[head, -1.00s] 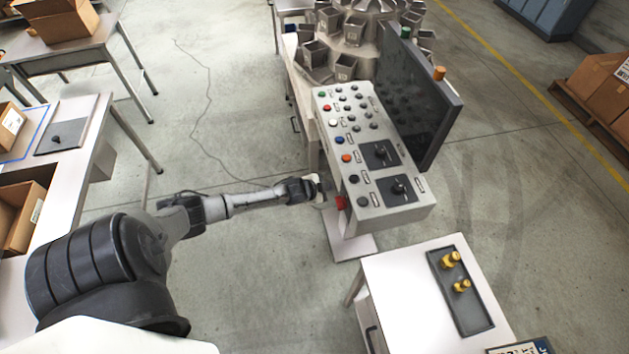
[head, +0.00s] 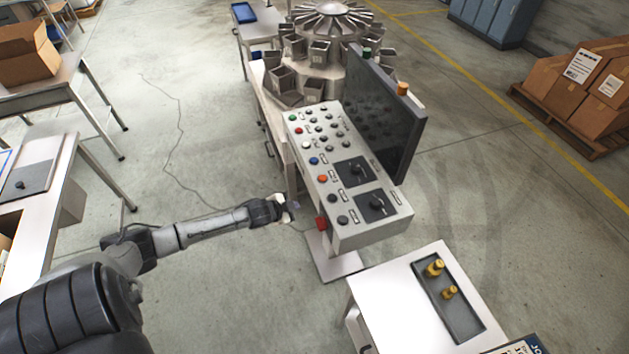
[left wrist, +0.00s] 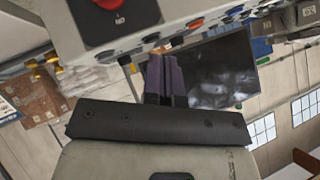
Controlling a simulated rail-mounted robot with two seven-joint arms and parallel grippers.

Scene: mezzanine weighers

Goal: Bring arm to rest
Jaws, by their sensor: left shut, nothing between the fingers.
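My left arm reaches in from the left in the head view, and its gripper (head: 291,206) is just left of the control panel (head: 330,150), near a red switch box (head: 321,223) on the panel's side. A small gap shows between the gripper and the panel. In the left wrist view the purple-grey fingers (left wrist: 166,78) are together with nothing between them. The panel's edge also shows close ahead there, with a red button (left wrist: 110,4). My right gripper is in neither view.
A dark screen (head: 372,115) stands behind the panel. A white table (head: 385,305) with a tray (head: 462,325) of yellow weights is at lower right. Worktables (head: 55,155) stand at left, and a multihead weigher (head: 318,55) is at the back. Open floor (head: 200,150) lies between.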

